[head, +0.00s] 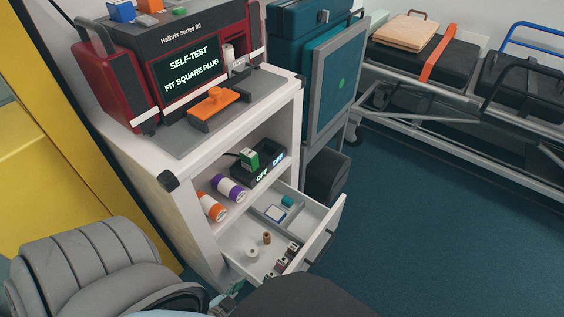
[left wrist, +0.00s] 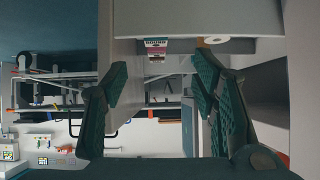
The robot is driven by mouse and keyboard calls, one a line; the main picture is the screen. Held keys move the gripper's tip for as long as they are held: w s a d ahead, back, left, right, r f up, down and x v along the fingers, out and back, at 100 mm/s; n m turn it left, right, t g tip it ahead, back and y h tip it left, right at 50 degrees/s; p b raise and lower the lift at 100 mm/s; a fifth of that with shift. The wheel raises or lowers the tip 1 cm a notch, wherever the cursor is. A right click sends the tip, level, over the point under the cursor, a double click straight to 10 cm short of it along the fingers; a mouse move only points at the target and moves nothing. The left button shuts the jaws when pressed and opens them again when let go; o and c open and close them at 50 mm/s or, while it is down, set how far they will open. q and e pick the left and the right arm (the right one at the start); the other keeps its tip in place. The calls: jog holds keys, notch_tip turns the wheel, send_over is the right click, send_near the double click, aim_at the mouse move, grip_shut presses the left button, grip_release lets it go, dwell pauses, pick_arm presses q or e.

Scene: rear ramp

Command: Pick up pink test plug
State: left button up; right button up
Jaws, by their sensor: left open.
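In the left wrist view, a small block with a pink band and a dark lettered label (left wrist: 156,49) appears between my open fingertips, nearer the top. It looks like the pink test plug, and I see no finger touching it. My left gripper (left wrist: 160,78) is open and empty, with dark green pads. In the head view, only a little of my left gripper (head: 228,300) shows at the bottom, below the open drawer (head: 329,222). Small dark-and-pinkish plugs (head: 292,248) stand at the drawer's front right; I cannot tell which one is the pink plug. My right gripper is not in view.
The drawer also holds a white ring-shaped roll (head: 252,252), a brown spool (head: 267,238) and a blue-white card (head: 275,213). Above it, a shelf carries orange (head: 212,206) and purple (head: 229,188) rolls and a black charger (head: 262,163). The floor (head: 440,220) to the right is clear.

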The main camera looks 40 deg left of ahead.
aim_at(280, 264)
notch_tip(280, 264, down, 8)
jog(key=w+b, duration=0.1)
jog(key=b, duration=0.4)
pick_arm(q)
jog(key=w+f+t+b, duration=0.1)
jog(key=w+f, duration=0.1)
jog(key=w, duration=0.3)
jog(key=w+f+b, duration=0.2)
jog(key=w+f, duration=0.1)
jog(key=w, duration=0.2)
jog(key=w+f+t+b, duration=0.1)
jog(key=w+f+b, duration=0.1)
jog(key=w, duration=0.4)
jog(key=shift+f+t, duration=0.25)
jog(key=shift+t, duration=0.05)
jog(key=shift+w, duration=0.1)
jog(key=shift+r, duration=0.15)
jog(key=shift+c, duration=0.5)
jog(key=c, duration=1.1)
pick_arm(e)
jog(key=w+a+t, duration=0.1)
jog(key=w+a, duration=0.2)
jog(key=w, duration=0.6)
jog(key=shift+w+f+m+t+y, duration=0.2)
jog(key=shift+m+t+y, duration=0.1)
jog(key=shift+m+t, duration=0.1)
